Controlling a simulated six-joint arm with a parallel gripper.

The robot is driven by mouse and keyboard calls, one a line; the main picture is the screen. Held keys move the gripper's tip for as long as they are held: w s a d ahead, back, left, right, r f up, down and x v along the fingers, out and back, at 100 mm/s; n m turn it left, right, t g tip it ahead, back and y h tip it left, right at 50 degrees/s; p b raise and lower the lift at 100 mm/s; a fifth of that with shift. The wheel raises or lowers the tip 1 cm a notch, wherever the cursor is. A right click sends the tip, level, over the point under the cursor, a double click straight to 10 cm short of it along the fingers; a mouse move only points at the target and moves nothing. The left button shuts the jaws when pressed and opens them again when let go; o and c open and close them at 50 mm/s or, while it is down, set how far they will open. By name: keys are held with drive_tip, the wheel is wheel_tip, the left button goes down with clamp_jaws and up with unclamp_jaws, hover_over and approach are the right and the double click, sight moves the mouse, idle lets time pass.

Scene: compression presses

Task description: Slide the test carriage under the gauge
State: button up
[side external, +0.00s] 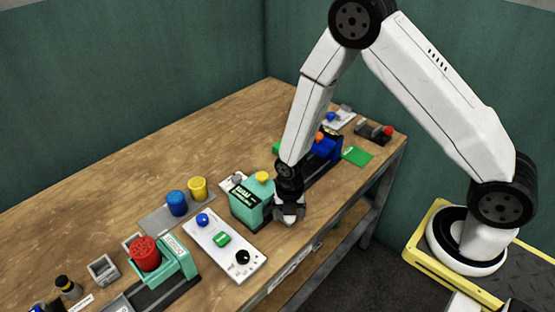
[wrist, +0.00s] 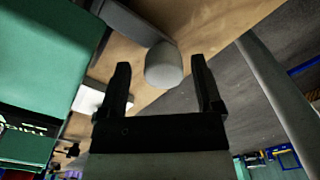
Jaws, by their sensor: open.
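A teal block with a dark display and a yellow knob on top, seemingly the gauge (side external: 250,205), stands near the bench's front edge in the side view. A teal surface also fills the upper left of the wrist view. My gripper (side external: 289,212) is low, just right of this block. In the wrist view my gripper (wrist: 161,72) is open, pointing at a pale rounded knob (wrist: 163,62) that lies between the fingertip directions. The knob sits at the end of a dark grey bar (wrist: 130,20), perhaps the test carriage. I cannot tell whether the fingers touch it. My gripper hides this part in the side view.
A white panel (side external: 215,233) with blue, green and black controls lies left of the teal block. A teal press (side external: 175,262) with a red cylinder (side external: 144,252) stands at lower left. A blue press (side external: 325,148) and green mat (side external: 357,156) are beyond my gripper.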

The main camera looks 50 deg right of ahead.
drive_tip(key=shift+r, duration=0.1)
drive_tip(key=shift+r, duration=3.8)
drive_tip(key=m, duration=0.1)
drive_tip(key=r+m, duration=0.1)
drive_tip(key=shift+s+d+r+m, duration=0.25)
drive_tip(key=shift+d+r+m, duration=0.05)
drive_tip(key=shift+r+m, duration=0.1)
drive_tip(key=s+d+r+m+t, duration=0.1)
drive_tip(key=s+d+r+m, duration=0.1)
drive_tip(key=m, duration=1)
drive_tip(key=s+d+r+m+t, duration=0.1)
drive_tip(key=s+r+m, duration=0.4)
drive_tip(key=m, duration=0.7)
wheel_tip(320, 180, up, 2)
drive_tip(key=shift+s+d+r+t, duration=0.25)
drive_tip(key=shift+s+d+t, duration=0.05)
drive_tip(key=shift+d, duration=0.4)
